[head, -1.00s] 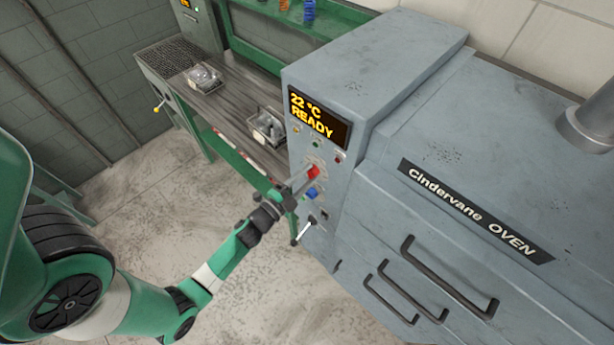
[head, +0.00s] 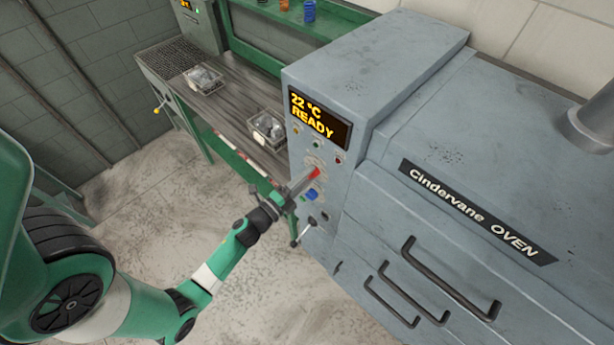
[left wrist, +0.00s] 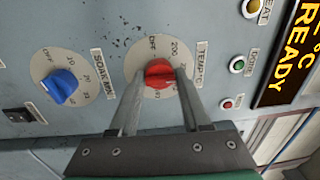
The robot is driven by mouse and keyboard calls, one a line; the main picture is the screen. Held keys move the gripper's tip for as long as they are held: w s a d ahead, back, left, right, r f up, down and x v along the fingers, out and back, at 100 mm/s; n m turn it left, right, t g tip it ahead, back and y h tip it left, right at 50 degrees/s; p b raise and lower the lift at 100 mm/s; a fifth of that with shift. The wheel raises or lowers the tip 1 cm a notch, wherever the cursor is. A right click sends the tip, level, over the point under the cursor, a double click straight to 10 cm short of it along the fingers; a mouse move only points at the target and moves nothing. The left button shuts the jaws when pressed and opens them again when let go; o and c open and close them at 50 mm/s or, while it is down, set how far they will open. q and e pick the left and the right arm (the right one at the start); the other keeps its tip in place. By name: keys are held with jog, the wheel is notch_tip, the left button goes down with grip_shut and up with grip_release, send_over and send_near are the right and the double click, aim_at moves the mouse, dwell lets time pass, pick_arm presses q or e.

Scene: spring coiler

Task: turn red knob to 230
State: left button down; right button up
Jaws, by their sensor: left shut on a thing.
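The red knob (left wrist: 159,74) sits on a pale round dial (left wrist: 143,55) labelled TEMP °C in the left wrist view. The dial reads OFF and 200, with other marks partly hidden. My left gripper (left wrist: 158,82) has its two fingers on either side of the red knob and is shut on it. In the head view the red knob (head: 313,173) is partly covered by my left gripper (head: 304,184). The oven display (head: 319,118) reads 22 °C READY. My right gripper is not in view.
A blue knob (left wrist: 61,87) on the SOAK MIN dial is beside the red one. Small green, amber and red lamps sit near the display. A bench (head: 215,105) with clear trays stands behind.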

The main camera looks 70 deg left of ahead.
pick_arm(q)
jog(key=shift+f, duration=0.1)
jog(key=shift+c, duration=2)
grip_release()
jog(key=shift+s, duration=0.1)
jog(key=v, duration=1.1)
jog(key=shift+s+d+p, duration=0.2)
jog(key=shift+p, duration=0.1)
